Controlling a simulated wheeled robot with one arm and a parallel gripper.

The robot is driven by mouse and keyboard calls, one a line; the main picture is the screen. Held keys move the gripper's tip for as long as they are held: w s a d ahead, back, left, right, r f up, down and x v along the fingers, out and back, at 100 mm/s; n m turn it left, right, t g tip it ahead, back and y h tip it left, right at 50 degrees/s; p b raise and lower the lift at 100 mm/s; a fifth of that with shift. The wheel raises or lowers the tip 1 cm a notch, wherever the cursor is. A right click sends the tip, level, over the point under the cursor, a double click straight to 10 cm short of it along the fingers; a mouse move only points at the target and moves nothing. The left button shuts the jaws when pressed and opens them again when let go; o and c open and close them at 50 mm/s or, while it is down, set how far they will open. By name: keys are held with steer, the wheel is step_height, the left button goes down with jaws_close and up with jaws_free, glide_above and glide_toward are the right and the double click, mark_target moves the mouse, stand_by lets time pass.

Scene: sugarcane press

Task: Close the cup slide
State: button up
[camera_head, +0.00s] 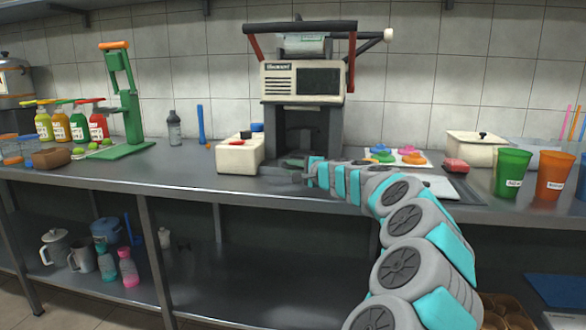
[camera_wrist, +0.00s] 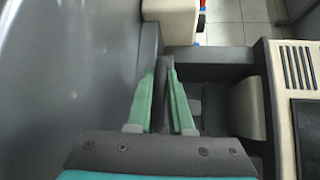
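The press (camera_head: 303,80) stands at the back of the counter, with a cream upper housing, red side arms and a dark lower frame. In the wrist view its cream vented housing (camera_wrist: 292,68) is at the right. A dark grey piece at the press's foot (camera_head: 281,172), probably the cup slide, sticks out leftward beside my gripper; my arm hides much of it. My gripper (camera_wrist: 161,72) is low in front of the press, its two green fingers a small gap apart.
A cream box (camera_head: 239,157) with a red knob stands just left of the press foot. A green hand press (camera_head: 126,105) and bottles are further left. A white pot (camera_head: 474,150), a green cup (camera_head: 511,172) and an orange cup (camera_head: 554,175) stand right.

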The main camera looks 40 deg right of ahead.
steer(key=o, duration=0.4)
steer(key=shift+w+a, duration=0.1)
steer(key=shift+s+r, duration=0.1)
steer(key=shift+s, duration=0.3)
steer(key=shift+s+a+r+b, duration=0.1)
steer(key=shift+s+r, duration=0.05)
steer(key=shift+s, duration=1)
steer(key=shift+s+a+r+b, duration=0.1)
steer(key=shift+s+r+b, duration=0.1)
steer(key=shift+s, duration=0.95)
steer(key=shift+s+a+r+b, duration=0.1)
steer(key=shift+s+r, duration=0.05)
steer(key=shift+s, duration=1)
